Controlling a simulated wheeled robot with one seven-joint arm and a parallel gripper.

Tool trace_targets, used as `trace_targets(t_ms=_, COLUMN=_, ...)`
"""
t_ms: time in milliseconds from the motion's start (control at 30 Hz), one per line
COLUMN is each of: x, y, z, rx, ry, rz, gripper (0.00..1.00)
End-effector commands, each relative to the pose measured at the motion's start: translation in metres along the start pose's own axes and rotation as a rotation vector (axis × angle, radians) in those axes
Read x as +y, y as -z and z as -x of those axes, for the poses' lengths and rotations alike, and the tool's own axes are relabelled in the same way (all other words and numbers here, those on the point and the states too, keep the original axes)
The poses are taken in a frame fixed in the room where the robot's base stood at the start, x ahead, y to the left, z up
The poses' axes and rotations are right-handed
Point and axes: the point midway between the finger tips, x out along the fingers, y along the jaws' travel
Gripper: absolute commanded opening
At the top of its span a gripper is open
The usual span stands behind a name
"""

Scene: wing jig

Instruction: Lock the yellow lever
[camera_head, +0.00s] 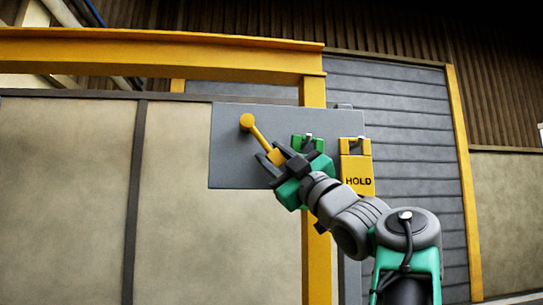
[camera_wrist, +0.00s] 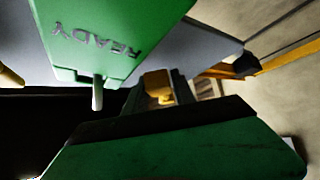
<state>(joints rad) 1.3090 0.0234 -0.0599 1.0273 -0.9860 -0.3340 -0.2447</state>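The yellow lever (camera_head: 258,133) is on a grey panel, with its round knob-like end at the upper left and its arm slanting down to the right. My gripper (camera_head: 273,158) is at its lower right end, with dark fingers on both sides of the yellow grip and no clear gap showing. In the wrist view, the lever's yellow end (camera_wrist: 158,84) shows between the fingers, partly hidden by the gripper body. A yellow HOLD tag (camera_head: 357,174) hangs at the panel's right. A green READY tag (camera_wrist: 115,38) is close to my gripper; in the head view my gripper partly covers it.
The grey panel (camera_head: 228,165) is mounted in front of a yellow frame post (camera_head: 316,265). A pale peg (camera_wrist: 97,93) sticks out by the READY tag, close to the gripper. Open space lies left of the panel, before a beige wall (camera_head: 70,200).

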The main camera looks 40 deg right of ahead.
Motion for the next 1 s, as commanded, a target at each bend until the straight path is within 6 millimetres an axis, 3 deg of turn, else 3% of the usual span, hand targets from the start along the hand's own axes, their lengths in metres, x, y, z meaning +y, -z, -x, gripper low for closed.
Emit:
trace_targets(t_ms=367, x=-0.0007, y=0.0001, z=-0.0001, rx=0.001, ry=0.001, rz=-0.001, gripper=0.0)
trace_targets(t_ms=1000, x=-0.0013, y=-0.0002, z=-0.0001, rx=0.0, ry=0.003, rz=-0.002, gripper=0.0)
